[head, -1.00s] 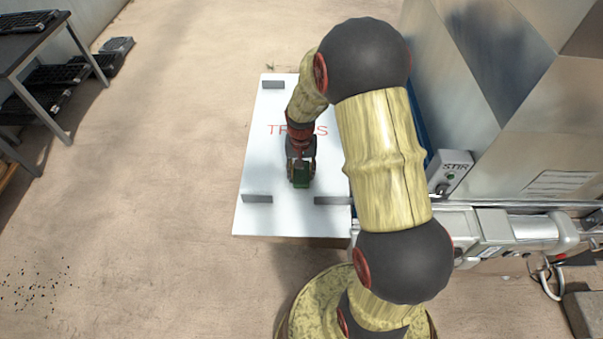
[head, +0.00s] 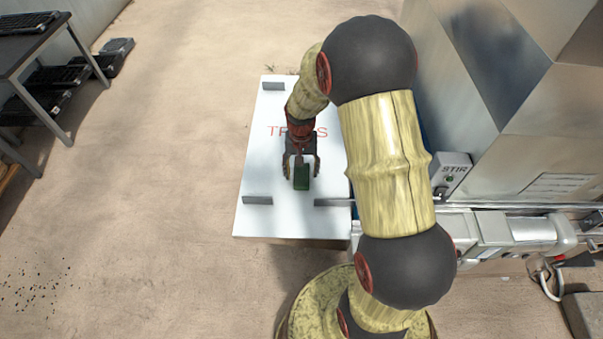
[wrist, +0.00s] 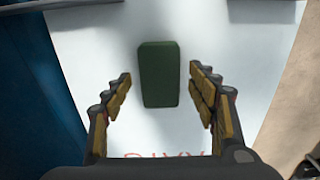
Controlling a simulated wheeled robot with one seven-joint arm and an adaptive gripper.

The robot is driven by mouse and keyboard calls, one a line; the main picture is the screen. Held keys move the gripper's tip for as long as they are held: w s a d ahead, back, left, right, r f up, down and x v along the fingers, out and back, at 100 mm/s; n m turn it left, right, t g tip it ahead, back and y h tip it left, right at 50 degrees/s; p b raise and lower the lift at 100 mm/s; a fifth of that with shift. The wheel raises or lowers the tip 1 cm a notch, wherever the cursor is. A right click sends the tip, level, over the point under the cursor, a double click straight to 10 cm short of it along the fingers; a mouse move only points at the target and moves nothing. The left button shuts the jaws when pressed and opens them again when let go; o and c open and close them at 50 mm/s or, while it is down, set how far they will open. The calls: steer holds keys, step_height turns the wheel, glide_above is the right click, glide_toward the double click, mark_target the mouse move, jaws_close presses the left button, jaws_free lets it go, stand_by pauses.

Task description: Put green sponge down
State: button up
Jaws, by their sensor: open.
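The green sponge (head: 302,177) lies on the white board (head: 262,150) marked with red letters, between two low grey blocks near its front edge. In the wrist view the green sponge (wrist: 159,74) shows whole, with its near end between the fingertips. My gripper (head: 301,166) is open, with one finger on either side of the sponge. In the wrist view my gripper (wrist: 160,85) has clear gaps to the sponge on both sides. Part of the red lettering is hidden by my arm.
Grey blocks (head: 257,200) and (head: 332,202) stand near the board's front edge, and another block (head: 273,86) stands at the back left. A metal machine with a STIR box (head: 452,170) is at the right. A dark table (head: 30,45) with black trays is at the far left.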

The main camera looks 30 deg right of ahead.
step_height(320, 180, up, 10)
steer(key=p, duration=0.2)
step_height(320, 180, up, 14)
steer(key=n+t, duration=0.2)
steer(key=n, duration=0.1)
glide_above(301, 175)
steer(key=s+a, duration=0.6)
steer(key=a, duration=0.1)
steer(key=s+a+r+n+t, duration=0.1)
steer(key=s+a+r+n, duration=0.1)
steer(key=s, duration=0.5)
steer(key=s+a+r+n+t, duration=0.1)
steer(key=s+a+r+t, duration=0.1)
steer(key=s+a+r, duration=0.3)
step_height(301, 175, up, 2)
steer(key=shift+s+n+t, duration=0.3)
steer(key=shift+s+n, duration=0.1)
steer(key=shift+s, duration=0.55)
steer(key=shift+d, duration=0.1)
